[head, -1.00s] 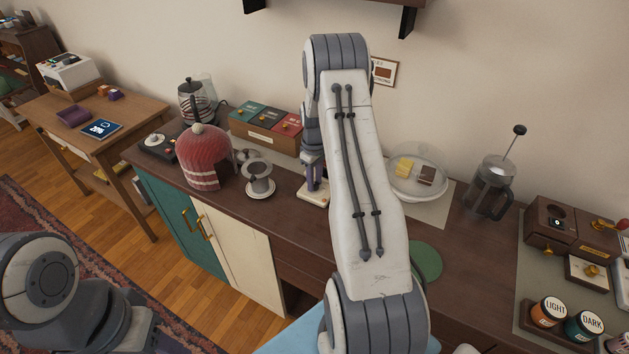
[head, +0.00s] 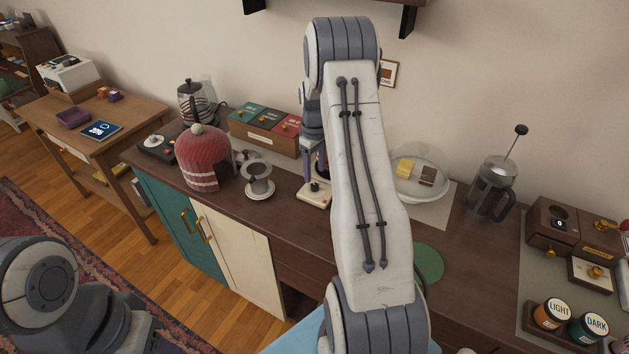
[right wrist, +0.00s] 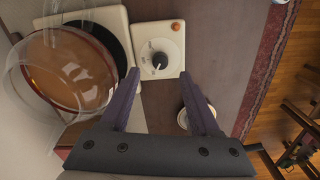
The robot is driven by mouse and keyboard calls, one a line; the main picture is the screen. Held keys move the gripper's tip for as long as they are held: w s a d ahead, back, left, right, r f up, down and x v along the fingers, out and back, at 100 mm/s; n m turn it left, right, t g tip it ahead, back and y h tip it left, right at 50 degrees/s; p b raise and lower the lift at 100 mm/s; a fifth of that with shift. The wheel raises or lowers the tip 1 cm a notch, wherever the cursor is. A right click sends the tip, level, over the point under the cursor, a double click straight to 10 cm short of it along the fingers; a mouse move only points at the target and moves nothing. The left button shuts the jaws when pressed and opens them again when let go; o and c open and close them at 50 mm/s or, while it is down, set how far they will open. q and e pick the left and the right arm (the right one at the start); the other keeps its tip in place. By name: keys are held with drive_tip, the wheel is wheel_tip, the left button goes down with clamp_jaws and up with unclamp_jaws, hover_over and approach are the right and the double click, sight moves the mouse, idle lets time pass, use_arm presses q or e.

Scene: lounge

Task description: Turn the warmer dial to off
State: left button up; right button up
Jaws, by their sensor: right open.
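The warmer is a cream unit, and its control panel (head: 314,194) shows at the front of the counter in the head view, below my right gripper. In the right wrist view its dark round dial (right wrist: 160,61) sits on the cream panel, with an orange light or button (right wrist: 176,26) near one corner. A glass vessel of brown liquid (right wrist: 72,72) stands over the dark round plate beside it. My right gripper (right wrist: 160,82) is open, its two purple fingers to either side of the dial's line and apart from it; nothing is between them. My left gripper is out of view.
A red knitted cosy (head: 204,158) and a metal dripper on a white saucer (head: 258,180) stand left of the warmer. A glass-domed plate (head: 420,177) and a French press (head: 491,188) stand to the right.

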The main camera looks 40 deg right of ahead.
sight(314, 184)
drive_tip(key=shift+r+b, duration=0.3)
drive_tip(key=shift+r, duration=2.45)
